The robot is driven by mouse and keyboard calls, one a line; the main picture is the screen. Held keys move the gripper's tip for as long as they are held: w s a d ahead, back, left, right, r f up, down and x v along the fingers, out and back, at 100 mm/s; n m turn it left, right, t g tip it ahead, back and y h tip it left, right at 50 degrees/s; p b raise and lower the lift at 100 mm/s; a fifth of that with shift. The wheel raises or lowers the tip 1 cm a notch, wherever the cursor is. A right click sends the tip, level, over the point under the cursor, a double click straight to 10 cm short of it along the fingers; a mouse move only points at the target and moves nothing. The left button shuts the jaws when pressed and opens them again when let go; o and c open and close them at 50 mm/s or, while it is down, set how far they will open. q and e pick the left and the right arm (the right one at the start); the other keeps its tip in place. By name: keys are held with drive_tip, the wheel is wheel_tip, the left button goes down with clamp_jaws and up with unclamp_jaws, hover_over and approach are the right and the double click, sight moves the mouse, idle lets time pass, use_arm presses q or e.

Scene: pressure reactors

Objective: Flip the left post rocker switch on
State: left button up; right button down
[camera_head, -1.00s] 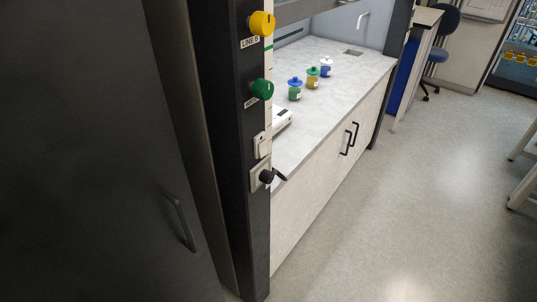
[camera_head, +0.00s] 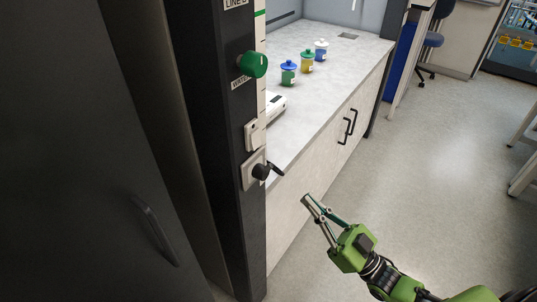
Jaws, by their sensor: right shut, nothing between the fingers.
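The left post (camera_head: 224,221) is a dark upright at the front of the fume hood. A pale rocker switch (camera_head: 255,134) sits on it, below a green knob (camera_head: 253,65) and above a grey plate with a black rotary handle (camera_head: 265,171). I cannot tell which way the rocker is tipped. My right gripper (camera_head: 305,199) is green with thin grey fingers and comes in from the lower right. Its fingers are shut and empty, pointing up and left, in front of the cabinet, below and right of the switch and apart from it. My left gripper is not in view.
Several lidded jars, such as a green one with a blue lid (camera_head: 289,72), stand on the grey worktop (camera_head: 330,75). A white device (camera_head: 275,105) lies near the post. A dark cabinet door (camera_head: 70,170) fills the left. The floor (camera_head: 440,160) at right is clear.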

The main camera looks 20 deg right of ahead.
sight(257, 141)
drive_tip(key=r+y, duration=0.1)
drive_tip(key=s+r+y, duration=0.1)
drive_tip(key=r, duration=0.1)
drive_tip(key=s+r, duration=0.1)
drive_tip(key=r, duration=0.1)
drive_tip(key=shift+a+n+y, duration=0.3)
drive_tip(key=shift+n+y, duration=0.1)
drive_tip(key=shift+w+a+f+p+x, duration=0.35)
drive_tip(key=shift+p+x, duration=0.35)
drive_tip(key=shift+x, duration=1.45)
drive_tip(key=shift+w+f+p+x, duration=0.15)
drive_tip(key=shift+f+p+x, duration=0.45)
drive_tip(key=shift+x, duration=1.5)
drive_tip(key=shift+w+a+f+p+x, duration=0.25)
drive_tip(key=shift+p+x, duration=0.6)
drive_tip(key=shift+x, duration=1.3)
